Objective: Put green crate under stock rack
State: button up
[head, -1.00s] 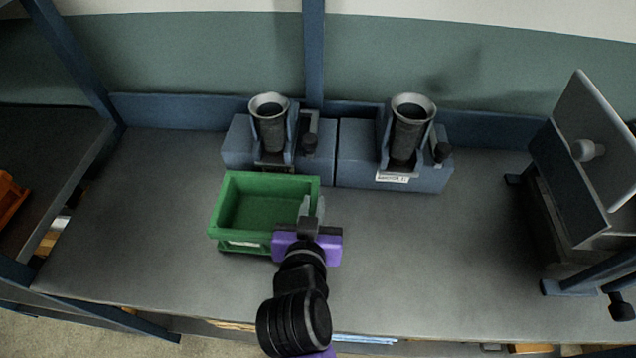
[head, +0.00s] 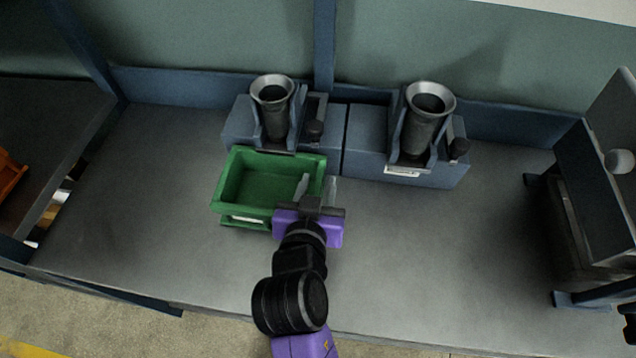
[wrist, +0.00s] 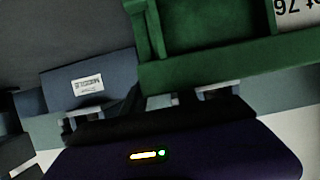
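The green crate (head: 232,211) stands upright and looks empty, on the grey bench in front of the left blue unit. It also shows at the top of the wrist view (wrist: 205,62), with part of a white label upside down at its right. My gripper (head: 317,189) is at the crate's right wall. Its fingers are apart, one inside the crate and one outside, with the wall between them. Contact with the wall cannot be told. No part is clearly marked as the stock rack.
Two blue units with dark flared tubes stand at the back, left (head: 271,110) and right (head: 427,120). A dark machine (head: 600,190) stands at the right. The grey bench (head: 120,215) is clear left of the crate. An orange bin (head: 8,180) shows at far left.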

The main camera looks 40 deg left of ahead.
jog(key=v, duration=1.2)
jog(key=shift+r+b, duration=0.2)
jog(key=shift+b, duration=0.1)
